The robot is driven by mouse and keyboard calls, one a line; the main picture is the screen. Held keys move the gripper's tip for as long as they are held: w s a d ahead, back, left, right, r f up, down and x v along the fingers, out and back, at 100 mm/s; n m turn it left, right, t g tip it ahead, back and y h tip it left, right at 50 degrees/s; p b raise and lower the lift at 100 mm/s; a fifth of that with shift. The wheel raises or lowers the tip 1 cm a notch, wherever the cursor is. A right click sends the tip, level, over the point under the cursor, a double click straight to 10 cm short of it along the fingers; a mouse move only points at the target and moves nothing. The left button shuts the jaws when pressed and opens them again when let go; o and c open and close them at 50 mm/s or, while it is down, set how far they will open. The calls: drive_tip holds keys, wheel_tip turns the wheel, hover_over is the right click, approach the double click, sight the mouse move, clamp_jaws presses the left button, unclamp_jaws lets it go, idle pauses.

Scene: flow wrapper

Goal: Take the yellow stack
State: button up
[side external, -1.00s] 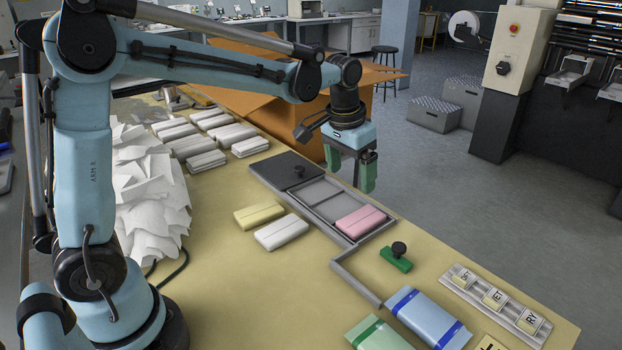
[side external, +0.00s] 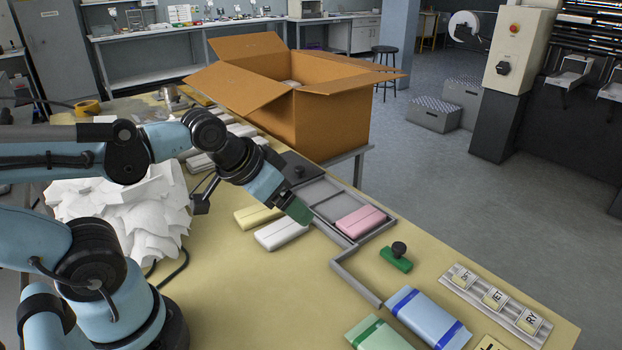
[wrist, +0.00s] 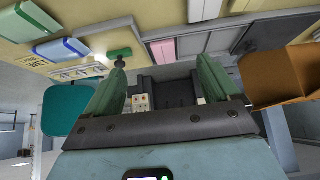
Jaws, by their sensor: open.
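The yellow stack (side external: 254,217) lies flat on the tan table in the side view, left of the white stack (side external: 281,232). My gripper (side external: 300,212) is tilted over the table, to the right of the yellow stack and above the white stack's far end. In the wrist view its green fingers (wrist: 163,72) are spread apart with nothing between them. That view shows the white stack (wrist: 206,10) and a pale yellow stack (wrist: 241,5) cut off at the top edge.
A grey tray (side external: 322,228) holds a pink stack (side external: 361,221); a dark knobbed lid (side external: 299,168) sits at its far end. A green knobbed stamp (side external: 396,258), blue pack (side external: 430,316) and cardboard box (side external: 330,120) stand nearby.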

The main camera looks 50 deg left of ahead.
idle(0.4)
drive_tip(key=shift+c, duration=1.2)
